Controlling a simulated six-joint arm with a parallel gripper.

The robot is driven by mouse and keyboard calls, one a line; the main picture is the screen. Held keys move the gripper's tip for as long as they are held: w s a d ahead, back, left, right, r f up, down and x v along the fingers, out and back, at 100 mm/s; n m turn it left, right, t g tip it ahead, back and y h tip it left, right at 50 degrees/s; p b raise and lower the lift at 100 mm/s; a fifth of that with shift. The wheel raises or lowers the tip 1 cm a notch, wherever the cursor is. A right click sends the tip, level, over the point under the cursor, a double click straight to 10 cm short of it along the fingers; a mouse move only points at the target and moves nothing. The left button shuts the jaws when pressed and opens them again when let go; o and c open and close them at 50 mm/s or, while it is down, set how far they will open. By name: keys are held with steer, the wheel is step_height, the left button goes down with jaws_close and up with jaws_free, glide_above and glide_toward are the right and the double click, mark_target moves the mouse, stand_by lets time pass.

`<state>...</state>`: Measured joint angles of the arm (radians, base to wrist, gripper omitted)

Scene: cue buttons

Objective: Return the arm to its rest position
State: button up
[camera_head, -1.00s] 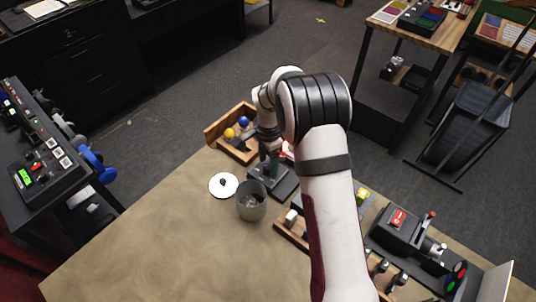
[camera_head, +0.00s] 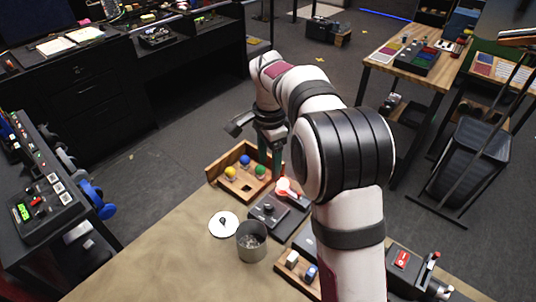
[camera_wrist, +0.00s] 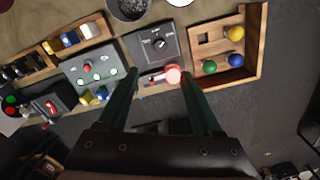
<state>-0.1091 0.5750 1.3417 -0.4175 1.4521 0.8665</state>
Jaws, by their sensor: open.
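My gripper (camera_head: 270,157) is raised behind the wooden tray, its dark green fingers pointing down. In the wrist view my gripper (camera_wrist: 160,76) shows its two fingers spread apart with nothing held between them. A dark box with a black knob (camera_wrist: 159,43) lies beyond the fingertips, with a red round piece (camera_wrist: 172,75) at its near edge, seen between the fingers.
A wooden tray (camera_head: 212,176) holds yellow, blue and green balls. A red-switch device (camera_head: 402,259) sits at right.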

steer(key=s+d+r+n, duration=0.15)
steer(key=s+r, duration=0.35)
steer(key=s, duration=0.5)
steer(key=s+f+n+y, duration=0.1)
steer(key=s+n, duration=0.2)
steer(key=s, duration=0.8)
steer(key=s+f+n, duration=0.2)
steer(key=s+n, duration=0.1)
steer(key=s, duration=0.9)
steer(key=shift+f+y, duration=0.3)
steer(key=shift+y, duration=0.1)
steer(key=shift+w+r, duration=0.1)
